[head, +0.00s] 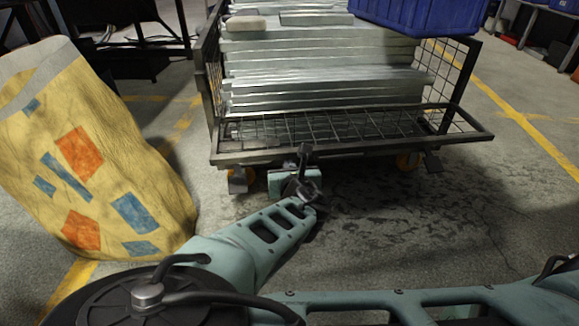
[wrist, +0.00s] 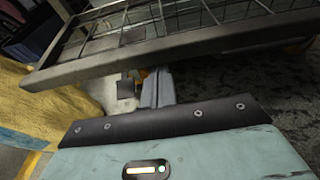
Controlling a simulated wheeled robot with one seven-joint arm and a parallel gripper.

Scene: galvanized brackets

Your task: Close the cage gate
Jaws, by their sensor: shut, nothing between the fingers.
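The cage gate (head: 355,143) is a dark-framed wire mesh panel at the front of the cage cart. It is folded down and stands out toward me, roughly flat, low above the floor. In the wrist view its frame bar (wrist: 150,60) crosses above my fingers, with the mesh behind it. My gripper (wrist: 157,78) is shut and empty, its fingers just below the bar. I cannot tell if they touch it. In the head view my wrist is in front of and below the gate's near edge, left of its middle, and hides the fingertips.
The cage holds stacked galvanized brackets (head: 320,65), with a blue crate (head: 425,15) on top at right. A large yellow patched sack (head: 95,160) stands close on the left. Orange-hubbed wheels (head: 408,160) sit under the cage. Floor to the right is clear.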

